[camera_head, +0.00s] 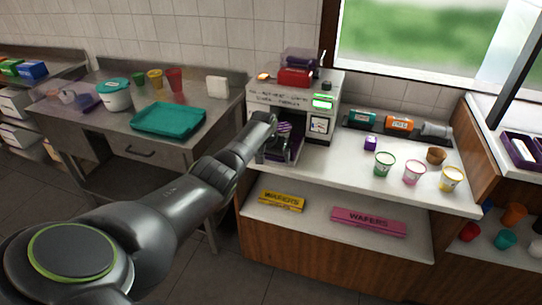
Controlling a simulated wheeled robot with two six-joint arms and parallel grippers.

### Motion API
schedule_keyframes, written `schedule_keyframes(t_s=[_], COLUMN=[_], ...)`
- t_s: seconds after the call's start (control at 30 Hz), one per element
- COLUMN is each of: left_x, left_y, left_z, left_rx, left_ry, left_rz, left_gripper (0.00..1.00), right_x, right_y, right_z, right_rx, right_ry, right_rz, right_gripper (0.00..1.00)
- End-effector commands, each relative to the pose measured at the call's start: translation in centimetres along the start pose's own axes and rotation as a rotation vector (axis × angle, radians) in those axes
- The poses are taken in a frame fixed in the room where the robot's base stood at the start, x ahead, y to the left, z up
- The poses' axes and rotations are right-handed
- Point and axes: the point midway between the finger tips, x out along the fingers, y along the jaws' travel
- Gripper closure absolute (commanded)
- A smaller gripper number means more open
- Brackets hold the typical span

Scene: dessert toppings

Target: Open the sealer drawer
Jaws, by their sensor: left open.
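The sealer (290,97) is a pale box-shaped machine at the back left of the white counter, with a lit green display on its front. Its drawer (296,150) shows low at the front, with something purple in it, and looks at least partly out. My left gripper (274,152) is at the front of the drawer, open, its fingers pointing down. I cannot tell whether the fingers touch the drawer or its handle. The arm hides part of the sealer's left front. My right gripper is not in view.
Green, pink and yellow-rimmed cups (413,172) stand on the counter to the right, near a small purple cube (370,143). Bottles (399,123) lie at the back. Wafer boxes (368,221) lie on the shelf below. A teal tray (168,121) is on the left steel table.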

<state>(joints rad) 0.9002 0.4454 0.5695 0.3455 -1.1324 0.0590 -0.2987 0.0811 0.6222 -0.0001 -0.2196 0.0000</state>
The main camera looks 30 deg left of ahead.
Motion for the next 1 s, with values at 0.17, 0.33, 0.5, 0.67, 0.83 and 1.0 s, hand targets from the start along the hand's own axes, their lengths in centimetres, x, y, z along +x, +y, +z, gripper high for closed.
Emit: schedule_keyframes(t_s=[0.17, 0.33, 0.5, 0.67, 0.83, 1.0], left_x=[0.0, -0.1, -1.0, -2.6, -4.5, -6.6], left_y=[0.1, 0.1, 0.0, 0.0, 0.0, 0.1], left_z=[0.0, -0.1, -0.2, -0.1, -0.1, -0.1], left_rx=[-0.001, -0.001, -0.001, 0.001, 0.0, 0.001], left_ry=[0.002, 0.002, 0.004, 0.004, 0.005, 0.005], left_rz=[0.002, 0.001, 0.001, 0.001, 0.001, 0.001], left_gripper=[0.0, 0.0, 0.0, 0.0, 0.0, 0.0], right_x=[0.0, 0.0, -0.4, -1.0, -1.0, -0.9], right_y=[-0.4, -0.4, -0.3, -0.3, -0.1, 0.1], right_z=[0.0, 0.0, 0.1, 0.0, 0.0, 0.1], right_rx=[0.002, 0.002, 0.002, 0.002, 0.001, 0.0], right_ry=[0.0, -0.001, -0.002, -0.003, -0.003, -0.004], right_rz=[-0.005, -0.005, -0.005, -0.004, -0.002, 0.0], right_gripper=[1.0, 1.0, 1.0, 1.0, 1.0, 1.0])
